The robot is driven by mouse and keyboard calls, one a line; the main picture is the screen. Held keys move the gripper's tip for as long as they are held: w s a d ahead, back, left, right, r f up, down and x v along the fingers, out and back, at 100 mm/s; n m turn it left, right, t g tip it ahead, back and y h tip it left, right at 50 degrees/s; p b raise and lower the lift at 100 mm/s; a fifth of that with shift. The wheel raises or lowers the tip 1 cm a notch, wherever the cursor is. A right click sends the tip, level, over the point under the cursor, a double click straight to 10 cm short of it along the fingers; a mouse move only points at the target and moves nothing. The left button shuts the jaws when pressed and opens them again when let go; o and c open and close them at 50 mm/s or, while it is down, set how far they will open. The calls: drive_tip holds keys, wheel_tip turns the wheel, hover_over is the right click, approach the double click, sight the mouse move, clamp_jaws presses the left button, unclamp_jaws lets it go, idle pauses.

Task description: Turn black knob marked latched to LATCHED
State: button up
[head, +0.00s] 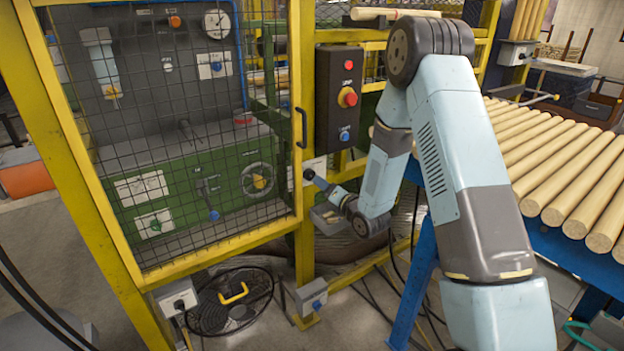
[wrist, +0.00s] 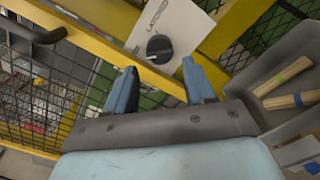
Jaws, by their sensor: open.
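The black knob (wrist: 159,48) sits on a white plate (wrist: 185,22) marked LATCHED, fixed to the yellow frame.
The mesh door (head: 170,130) with its dark handle (head: 302,127) is left of my gripper. A dark control box (head: 340,98) with a red button is above. A grey tray (wrist: 235,83) holding wooden pieces is close on the right. Wooden rods (head: 560,165) lie further right.

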sight(310, 175)
drive_tip(key=x, duration=0.6)
drive_tip(key=shift+w+a, duration=0.1)
drive_tip(key=shift+c, duration=0.2)
